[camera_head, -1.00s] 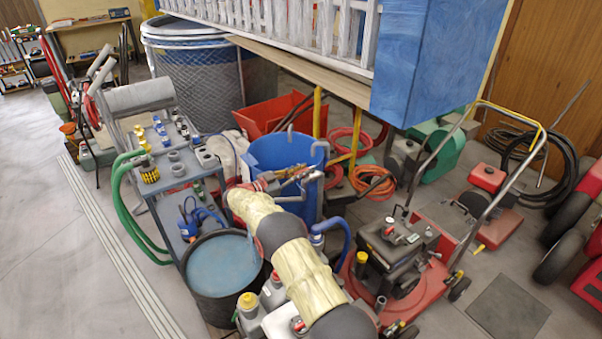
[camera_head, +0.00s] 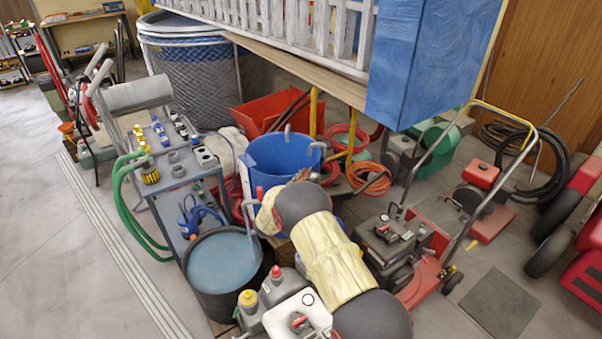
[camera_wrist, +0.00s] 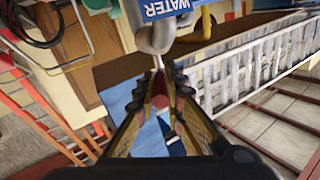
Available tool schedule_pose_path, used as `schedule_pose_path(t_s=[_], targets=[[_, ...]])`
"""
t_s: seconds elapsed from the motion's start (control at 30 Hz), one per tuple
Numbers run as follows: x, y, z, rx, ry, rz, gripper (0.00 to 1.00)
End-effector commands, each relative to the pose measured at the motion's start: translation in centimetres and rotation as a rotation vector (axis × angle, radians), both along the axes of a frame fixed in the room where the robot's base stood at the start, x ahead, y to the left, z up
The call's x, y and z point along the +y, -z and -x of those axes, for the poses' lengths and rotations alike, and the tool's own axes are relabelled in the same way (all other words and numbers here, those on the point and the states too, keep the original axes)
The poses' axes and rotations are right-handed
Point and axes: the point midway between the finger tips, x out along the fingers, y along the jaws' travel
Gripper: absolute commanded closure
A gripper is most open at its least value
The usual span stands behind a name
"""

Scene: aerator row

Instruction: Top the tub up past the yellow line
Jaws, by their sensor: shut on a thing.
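The black tub (camera_head: 184,276) stands at lower centre-left, with blue water (camera_head: 220,262) inside; I cannot make out a yellow line. A pale upright streak (camera_head: 252,240) shows over the tub's right side; I cannot tell whether it is spout or falling water. A small red-topped part (camera_head: 260,193) is just above it. In the wrist view my gripper (camera_wrist: 160,92) is shut on a small red part (camera_wrist: 160,102), below a thick grey pipe (camera_wrist: 156,36) and a blue "WATER" label (camera_wrist: 168,8). In the head view my arm mostly hides the gripper.
A blue barrel (camera_head: 268,160) stands behind the tub. A grey cart (camera_head: 166,190) with bottles and a green hose (camera_head: 122,200) is at the left. Jugs (camera_head: 290,314) crowd the front. A red mower (camera_head: 420,285) is at the right. Open floor lies far left.

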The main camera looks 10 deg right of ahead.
Motion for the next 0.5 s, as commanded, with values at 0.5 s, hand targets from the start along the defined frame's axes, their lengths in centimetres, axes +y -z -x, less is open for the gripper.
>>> schedule_pose_path(t_s=[0.5], targets=[[-2.9, 0.4, 1.2, 0.000, -0.461, 0.000, 1.00]])
